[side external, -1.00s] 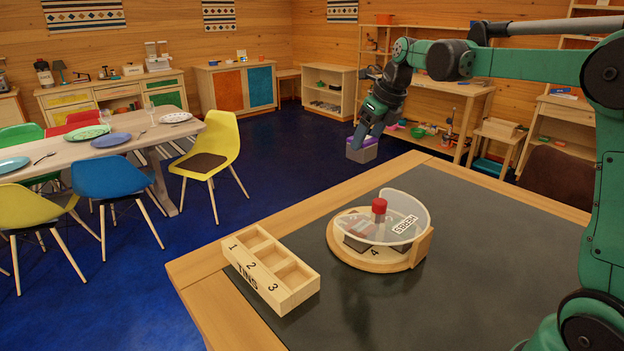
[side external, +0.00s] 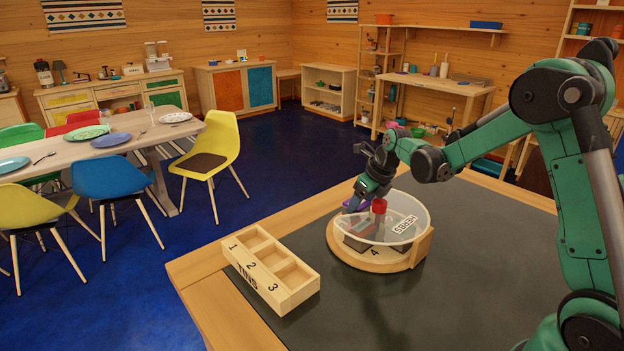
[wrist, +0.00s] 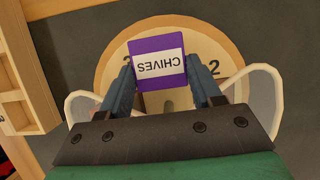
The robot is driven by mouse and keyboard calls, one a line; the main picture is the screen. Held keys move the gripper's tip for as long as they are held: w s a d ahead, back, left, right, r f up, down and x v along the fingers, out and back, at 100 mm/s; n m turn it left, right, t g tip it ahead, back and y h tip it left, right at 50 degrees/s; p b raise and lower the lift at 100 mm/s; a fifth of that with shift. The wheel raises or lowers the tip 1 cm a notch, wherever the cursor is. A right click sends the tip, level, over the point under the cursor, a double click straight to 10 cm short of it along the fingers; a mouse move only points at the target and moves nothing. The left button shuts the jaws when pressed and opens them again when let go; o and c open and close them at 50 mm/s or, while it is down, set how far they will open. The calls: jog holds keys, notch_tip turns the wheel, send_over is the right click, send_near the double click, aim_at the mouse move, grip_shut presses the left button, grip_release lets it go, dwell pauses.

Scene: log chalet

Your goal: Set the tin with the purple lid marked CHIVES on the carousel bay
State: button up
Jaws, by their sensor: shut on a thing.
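The tin with the purple lid marked CHIVES (wrist: 159,64) is between the two fingers of my gripper (wrist: 166,92) in the wrist view. My gripper is shut on it. The round wooden carousel (wrist: 112,66) is below the tin, with a number 2 showing right of it. In the side view, the carousel (side external: 372,262) has a clear curved guard marked HERBS (side external: 404,228) and a red knob (side external: 379,206). My gripper (side external: 358,202) is at its far left side. Only a little of the purple lid shows there, and I cannot tell whether the tin touches the carousel.
A wooden rack marked TINS (side external: 270,270), with compartments numbered 1 to 3, stands left of the carousel and looks empty. The dark table top (side external: 460,290) is clear at the front. The clear guard stands close to my gripper.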

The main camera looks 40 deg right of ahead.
jog(key=o, duration=1.3)
jog(key=shift+f, duration=0.1)
